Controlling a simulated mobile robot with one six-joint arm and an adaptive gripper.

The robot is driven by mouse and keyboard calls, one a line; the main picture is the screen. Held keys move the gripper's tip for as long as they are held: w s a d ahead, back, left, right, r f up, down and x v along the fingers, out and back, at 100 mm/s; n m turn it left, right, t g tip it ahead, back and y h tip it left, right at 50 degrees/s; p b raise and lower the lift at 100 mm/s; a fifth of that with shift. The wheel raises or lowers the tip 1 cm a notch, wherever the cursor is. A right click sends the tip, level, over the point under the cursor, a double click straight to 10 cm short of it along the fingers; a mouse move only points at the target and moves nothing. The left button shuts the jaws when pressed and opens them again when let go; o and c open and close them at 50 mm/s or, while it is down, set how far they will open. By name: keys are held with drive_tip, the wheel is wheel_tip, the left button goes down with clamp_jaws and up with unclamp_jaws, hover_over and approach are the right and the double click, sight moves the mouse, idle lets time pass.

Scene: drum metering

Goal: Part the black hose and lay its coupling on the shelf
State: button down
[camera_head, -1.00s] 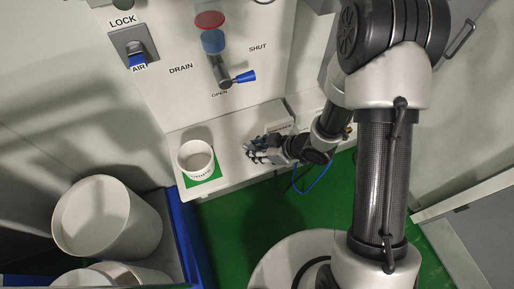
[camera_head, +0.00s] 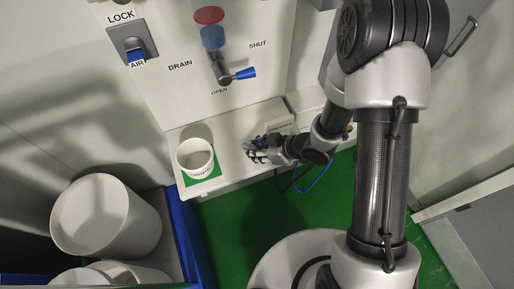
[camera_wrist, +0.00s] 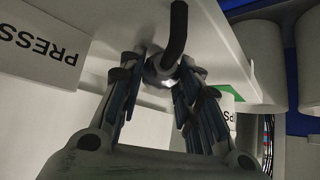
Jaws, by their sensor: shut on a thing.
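My gripper (camera_head: 262,152) is low over the right part of the white shelf (camera_head: 235,165). In the wrist view my gripper (camera_wrist: 158,75) has its two fingers on either side of a round grey metal coupling (camera_wrist: 160,68) and is shut on it. The black hose (camera_wrist: 178,30) meets the coupling and bends up out of the picture. The fingers partly hide the coupling. I cannot tell whether the hose is parted or whether the coupling touches the shelf.
A white cup (camera_head: 196,158) stands on a green patch left of my gripper. The wall panel has a blue-handled valve (camera_head: 238,78) and an air lock switch (camera_head: 136,58). Shelf between cup and gripper is clear.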

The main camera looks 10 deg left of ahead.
drive_tip(key=shift+s+d+f, duration=0.1)
drive_tip(key=shift+f, duration=0.15)
